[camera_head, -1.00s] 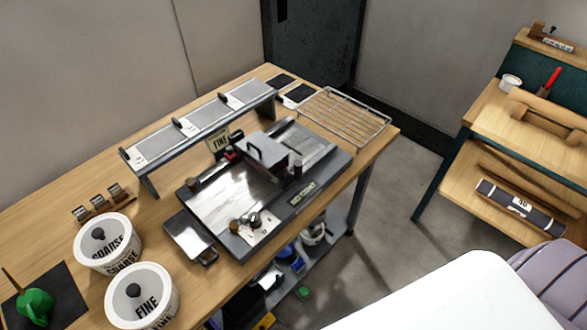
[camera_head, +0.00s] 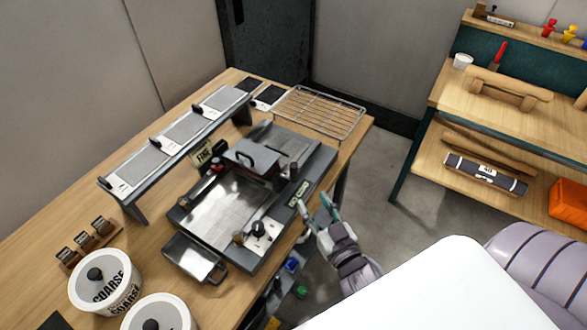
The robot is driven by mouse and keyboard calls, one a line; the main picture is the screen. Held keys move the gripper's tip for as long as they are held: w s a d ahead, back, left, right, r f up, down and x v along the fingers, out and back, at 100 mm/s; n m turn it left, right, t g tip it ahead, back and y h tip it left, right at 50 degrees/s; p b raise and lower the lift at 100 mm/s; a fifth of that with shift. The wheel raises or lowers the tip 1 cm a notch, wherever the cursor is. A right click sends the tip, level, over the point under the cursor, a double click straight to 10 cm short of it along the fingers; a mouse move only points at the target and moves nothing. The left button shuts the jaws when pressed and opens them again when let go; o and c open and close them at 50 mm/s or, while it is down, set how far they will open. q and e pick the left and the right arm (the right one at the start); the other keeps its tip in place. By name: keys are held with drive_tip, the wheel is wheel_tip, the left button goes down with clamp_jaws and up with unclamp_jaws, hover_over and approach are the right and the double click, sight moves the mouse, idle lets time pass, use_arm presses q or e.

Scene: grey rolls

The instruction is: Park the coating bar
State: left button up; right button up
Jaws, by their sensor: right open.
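A grey flatbed coating machine (camera_head: 290,207) stands on the wooden bench. A block-shaped carriage with a handle (camera_head: 250,158) sits across its shiny bed (camera_head: 228,212). I cannot tell for certain which part is the coating bar. My right gripper (camera_head: 313,200) is open and appears empty, its fingers pointing up at the machine's front right edge, by its label; I cannot tell if it touches. My left gripper is out of view.
A grey raised shelf (camera_head: 168,143) stands behind the machine, a wire rack (camera_head: 322,110) at the bench's far end. Lidded COARSE (camera_head: 105,282) and FINE tubs stand at lower left. A wooden shelf unit (camera_head: 440,100) holds a dark roll (camera_head: 485,173) at right.

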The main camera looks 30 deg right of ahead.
sight(296, 174)
drive_tip(key=w, duration=0.3)
drive_tip(key=w+p, duration=0.1)
drive_tip(key=w, duration=0.2)
drive_tip(key=w+p, duration=0.1)
drive_tip(key=w, duration=0.3)
drive_tip(key=shift+w+d, duration=0.1)
drive_tip(key=shift+d, duration=0.15)
drive_tip(key=shift+w, duration=0.7)
drive_tip(key=shift+c, duration=0.3)
clamp_jaws()
